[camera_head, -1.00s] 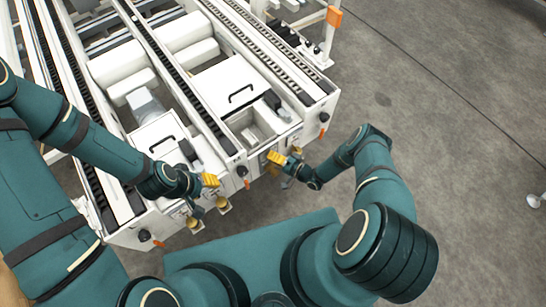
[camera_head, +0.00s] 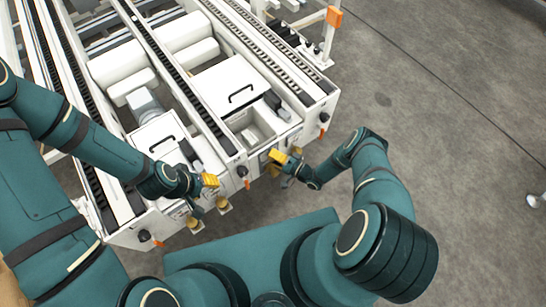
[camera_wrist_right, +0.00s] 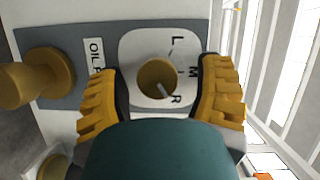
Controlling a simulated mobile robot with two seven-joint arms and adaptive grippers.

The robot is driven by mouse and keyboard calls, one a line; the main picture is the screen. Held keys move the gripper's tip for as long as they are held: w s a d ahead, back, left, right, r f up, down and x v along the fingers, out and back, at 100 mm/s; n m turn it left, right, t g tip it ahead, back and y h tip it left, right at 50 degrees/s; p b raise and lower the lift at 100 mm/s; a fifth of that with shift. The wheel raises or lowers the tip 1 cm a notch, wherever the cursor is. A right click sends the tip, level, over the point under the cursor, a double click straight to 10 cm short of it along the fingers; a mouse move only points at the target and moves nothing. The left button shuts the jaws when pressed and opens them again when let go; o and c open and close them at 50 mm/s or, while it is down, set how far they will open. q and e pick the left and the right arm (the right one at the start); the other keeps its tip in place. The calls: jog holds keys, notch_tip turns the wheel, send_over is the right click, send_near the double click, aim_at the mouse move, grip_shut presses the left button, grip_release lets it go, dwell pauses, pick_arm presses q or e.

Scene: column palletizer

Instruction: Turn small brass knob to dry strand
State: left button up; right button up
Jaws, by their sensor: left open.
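The small brass knob (camera_wrist_right: 153,76) sits on a white dial plate marked L, M and R. Its pale pointer line is toward R. My right gripper's ridged yellow fingers (camera_wrist_right: 160,98) stand on either side of the knob, apart from it, with gaps showing on both sides. In the head view my right gripper (camera_head: 281,160) is at the machine's front face, where the knob is hidden. My left gripper (camera_head: 205,188) is open at the front face further left, above brass-coloured knobs (camera_head: 223,205); I see nothing in it.
A larger brass knob (camera_wrist_right: 45,78) sticks out left of the dial, beside a partly covered label starting "OIL". The white machine (camera_head: 225,85) has long conveyor rails and a black-handled cover. Open concrete floor (camera_head: 440,110) lies to the right.

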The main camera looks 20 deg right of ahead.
jog(key=shift+s, duration=0.1)
jog(key=v, duration=0.7)
jog(key=shift+d, duration=0.15)
jog(key=shift+s, duration=0.15)
dwell(0.3)
